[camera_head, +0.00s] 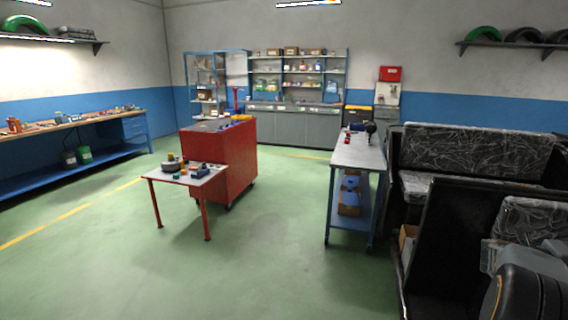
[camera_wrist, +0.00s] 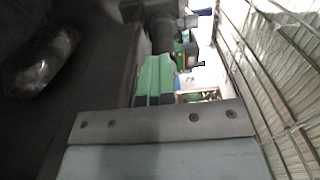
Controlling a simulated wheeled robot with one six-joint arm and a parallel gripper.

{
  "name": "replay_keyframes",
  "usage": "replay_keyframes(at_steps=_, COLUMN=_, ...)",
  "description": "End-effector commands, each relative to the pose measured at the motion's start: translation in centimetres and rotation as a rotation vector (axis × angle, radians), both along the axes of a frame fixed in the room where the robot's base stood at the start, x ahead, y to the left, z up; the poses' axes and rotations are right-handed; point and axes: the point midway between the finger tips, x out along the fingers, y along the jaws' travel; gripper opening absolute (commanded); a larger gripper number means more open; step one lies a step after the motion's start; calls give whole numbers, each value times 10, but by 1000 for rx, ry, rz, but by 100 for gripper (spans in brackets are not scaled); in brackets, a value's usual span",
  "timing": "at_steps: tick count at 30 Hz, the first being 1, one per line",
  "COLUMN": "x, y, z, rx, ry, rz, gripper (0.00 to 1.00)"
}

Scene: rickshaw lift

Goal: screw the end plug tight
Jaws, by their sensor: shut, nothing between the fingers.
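I cannot make out the end plug in either view. My gripper (camera_wrist: 153,78) shows in the wrist view as two green-faced fingers pressed side by side. It is shut and empty. Beyond the fingertips is a dark, roughly cylindrical part (camera_wrist: 161,34); I cannot tell what it is or whether the fingers touch it. In the head view a black vehicle with plastic-wrapped seats (camera_head: 475,147) fills the right side. My gripper is not visible in the head view.
A dark panel (camera_wrist: 95,60) lies left of my gripper and wire bars (camera_wrist: 262,80) run close on the right. In the head view stand a narrow blue-legged bench (camera_head: 357,153), a red cabinet (camera_head: 230,165) and a small red-legged table (camera_head: 205,178). The green floor in front is clear.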

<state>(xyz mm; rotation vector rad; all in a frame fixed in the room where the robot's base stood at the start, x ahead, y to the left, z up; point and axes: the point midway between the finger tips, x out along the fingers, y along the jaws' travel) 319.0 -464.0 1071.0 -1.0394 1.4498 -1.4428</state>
Motion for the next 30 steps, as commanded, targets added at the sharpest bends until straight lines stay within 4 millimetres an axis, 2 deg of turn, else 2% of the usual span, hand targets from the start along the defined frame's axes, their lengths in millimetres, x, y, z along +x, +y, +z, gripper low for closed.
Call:
replay_keyframes(at_steps=1, x=-4, y=-4, z=10, rx=-20, ry=-2, rz=-10, gripper=0)
replay_keyframes(at_steps=14, x=6, y=-3, z=9, rx=-17, ry=-3, rz=-4, gripper=0)
replay_keyframes(at_steps=24, x=25, y=40, z=4, rx=-11, ry=-2, rz=11, gripper=0)
replay_keyframes(at_steps=30, x=29, y=53, z=4, rx=-10, ry=-3, rz=9, gripper=0)
